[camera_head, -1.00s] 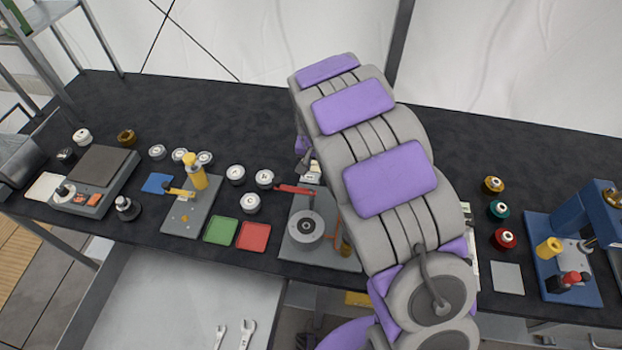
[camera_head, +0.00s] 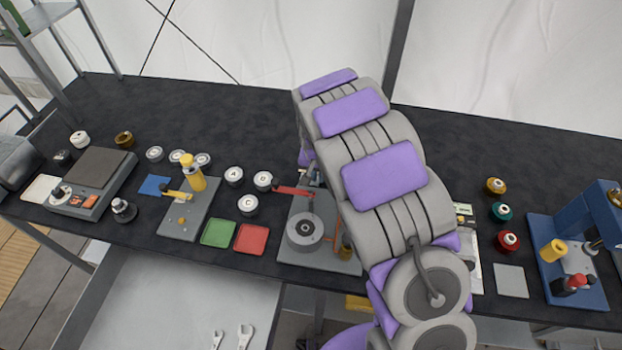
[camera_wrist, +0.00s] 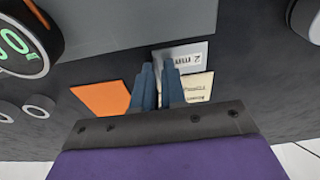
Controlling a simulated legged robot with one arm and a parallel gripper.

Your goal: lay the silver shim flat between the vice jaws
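A silver plate (camera_wrist: 192,57) marked "2 mm", which looks like the shim, lies just beyond my gripper's fingertips in the wrist view. My gripper (camera_wrist: 158,66) has two blue fingers with a narrow gap between them. The plate's left end shows behind and between the tips; I cannot tell whether they touch it. In the head view my arm hides the gripper and the plate. I cannot make out the vice jaws for certain in either view.
A tan printed card (camera_wrist: 199,87) and an orange piece (camera_wrist: 102,98) lie close to the fingers. A grey fixture (camera_head: 305,228) stands left of my arm on the black bench. A blue press (camera_head: 570,262) stands at right. Green (camera_head: 218,232) and red (camera_head: 251,238) pads lie left.

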